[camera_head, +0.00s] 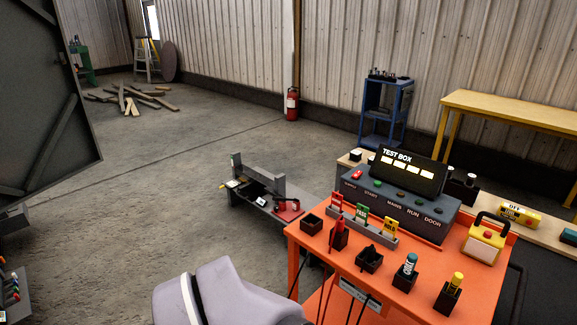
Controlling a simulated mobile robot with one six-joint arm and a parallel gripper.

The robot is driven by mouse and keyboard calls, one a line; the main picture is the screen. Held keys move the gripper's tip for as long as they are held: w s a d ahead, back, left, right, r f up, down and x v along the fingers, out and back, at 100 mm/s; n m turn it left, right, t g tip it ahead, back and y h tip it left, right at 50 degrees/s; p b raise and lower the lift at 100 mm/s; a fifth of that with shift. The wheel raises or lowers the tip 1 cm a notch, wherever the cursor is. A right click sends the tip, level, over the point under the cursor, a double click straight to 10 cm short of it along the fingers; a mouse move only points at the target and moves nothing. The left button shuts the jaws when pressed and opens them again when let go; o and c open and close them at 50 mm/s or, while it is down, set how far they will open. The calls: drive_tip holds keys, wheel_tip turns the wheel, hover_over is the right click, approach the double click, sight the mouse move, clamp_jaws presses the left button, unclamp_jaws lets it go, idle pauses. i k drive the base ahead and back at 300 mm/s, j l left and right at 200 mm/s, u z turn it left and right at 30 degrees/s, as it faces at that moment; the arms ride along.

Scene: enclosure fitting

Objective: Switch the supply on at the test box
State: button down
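The test box (440,215) is a dark grey console with a raised black panel headed TEST BOX, at the right of the head view. Its sloped front carries the labels SUPPLY, START, MAINS, RUN and DOOR. A red switch (357,175) sits above the SUPPLY label at the left end; its position is too small to tell. A green button (376,183) is beside it, above START. Pale lit windows (400,167) show on the upper panel. My gripper is not in view; only a pale part of my arm shows at the bottom.
The orange bench (482,296) holds a rack of red, green and yellow tags (362,214), several black holders and a yellow padlock-shaped unit (484,240). A low grey fixture (262,190) stands left of it. Open floor lies further left, beside a dark door (50,110).

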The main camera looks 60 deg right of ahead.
sight(358, 173)
drive_tip(key=i+z, duration=0.4)
drive_tip(key=i, duration=0.2)
drive_tip(key=i+z, duration=0.4)
drive_tip(key=i, duration=0.15)
drive_tip(key=i+j+z, duration=0.45)
drive_tip(key=i+l+z, duration=0.15)
drive_tip(key=z, duration=0.3)
drive_tip(key=i+z, duration=0.6)
drive_tip(key=z, duration=0.25)
drive_tip(key=i+z, duration=0.25)
drive_tip(key=z, duration=0.15)
drive_tip(key=i+j+z, duration=0.2)
drive_tip(key=z, duration=0.25)
drive_tip(key=i+j+z, duration=0.2)
drive_tip(key=z, duration=0.2)
drive_tip(key=i+j+z, duration=0.15)
drive_tip(key=i+z, duration=0.25)
drive_tip(key=i+j+z, duration=0.15)
drive_tip(key=z, duration=0.3)
